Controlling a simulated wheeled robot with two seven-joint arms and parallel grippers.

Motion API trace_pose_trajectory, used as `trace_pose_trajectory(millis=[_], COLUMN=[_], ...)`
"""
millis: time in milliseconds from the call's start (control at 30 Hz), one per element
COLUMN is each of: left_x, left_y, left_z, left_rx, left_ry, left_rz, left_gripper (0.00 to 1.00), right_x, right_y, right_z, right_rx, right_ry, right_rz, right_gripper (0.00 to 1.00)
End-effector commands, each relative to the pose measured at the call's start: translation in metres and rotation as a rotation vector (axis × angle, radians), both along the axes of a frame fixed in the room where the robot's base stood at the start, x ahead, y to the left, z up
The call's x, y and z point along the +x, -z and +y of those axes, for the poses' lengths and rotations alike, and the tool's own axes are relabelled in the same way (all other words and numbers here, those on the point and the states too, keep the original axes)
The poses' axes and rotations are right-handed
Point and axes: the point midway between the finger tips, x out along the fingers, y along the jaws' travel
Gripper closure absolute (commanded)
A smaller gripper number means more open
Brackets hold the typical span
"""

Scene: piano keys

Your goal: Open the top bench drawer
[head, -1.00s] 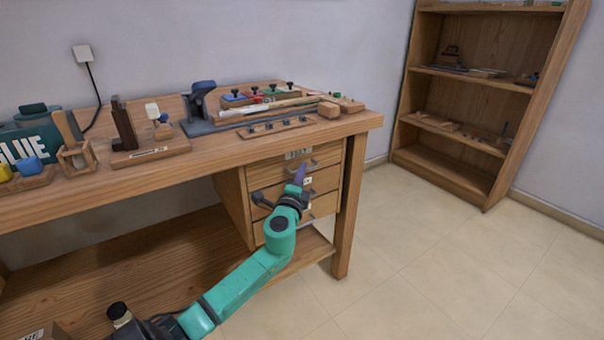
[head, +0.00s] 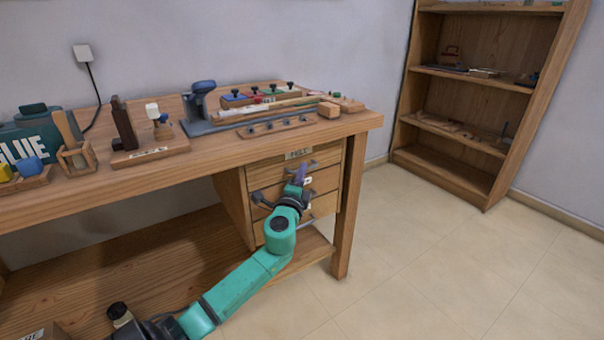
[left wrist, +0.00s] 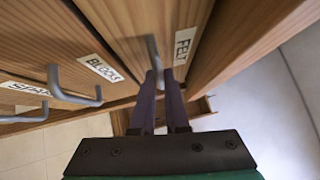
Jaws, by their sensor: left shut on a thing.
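The wooden bench (head: 120,186) has a stack of drawers under its right end. The top drawer (head: 270,172) has a label (head: 298,153) that reads FELT in the left wrist view (left wrist: 184,46). It looks roughly flush with the drawers below in the head view. Its grey bar handle (left wrist: 153,52) lies at the tips of my left gripper's purple fingers (left wrist: 159,80), which are shut on it. In the head view my left gripper (head: 298,175) is in front of the top drawer and hides part of the handle. My right gripper is not in view.
Tools and wooden parts crowd the bench top. A wooden shelf unit (head: 450,175) stands at the right. The tiled floor (head: 410,270) between is clear.

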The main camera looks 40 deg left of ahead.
Motion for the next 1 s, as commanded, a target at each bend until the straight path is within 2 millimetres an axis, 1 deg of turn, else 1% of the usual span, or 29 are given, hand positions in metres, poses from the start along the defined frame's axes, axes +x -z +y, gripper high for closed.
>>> trace_pose_trajectory(millis=[167, 267, 367, 633, 800, 1000], left_x=[-0.002, -0.005, -0.010, -0.029, -0.040, -0.051], left_y=[0.001, 0.001, 0.001, 0.001, 0.002, 0.002], left_z=[-0.008, -0.019, -0.035, -0.096, -0.134, -0.168], left_rx=[-0.001, -0.004, -0.005, -0.008, -0.006, -0.003], left_ry=[0.002, 0.002, 0.002, 0.002, 0.001, 0.000], left_rz=[0.003, 0.002, 0.003, 0.002, 0.003, 0.002], left_gripper=[1.00, 1.00, 1.00, 1.00, 1.00, 1.00], right_x=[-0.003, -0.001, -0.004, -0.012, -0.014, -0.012], right_y=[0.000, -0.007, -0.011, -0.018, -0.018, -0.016], right_z=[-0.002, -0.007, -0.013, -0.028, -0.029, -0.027], right_rx=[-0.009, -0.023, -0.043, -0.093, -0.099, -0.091], right_ry=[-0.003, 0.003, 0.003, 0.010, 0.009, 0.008], right_rz=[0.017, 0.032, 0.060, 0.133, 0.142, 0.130], right_gripper=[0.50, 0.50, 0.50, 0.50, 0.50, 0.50])
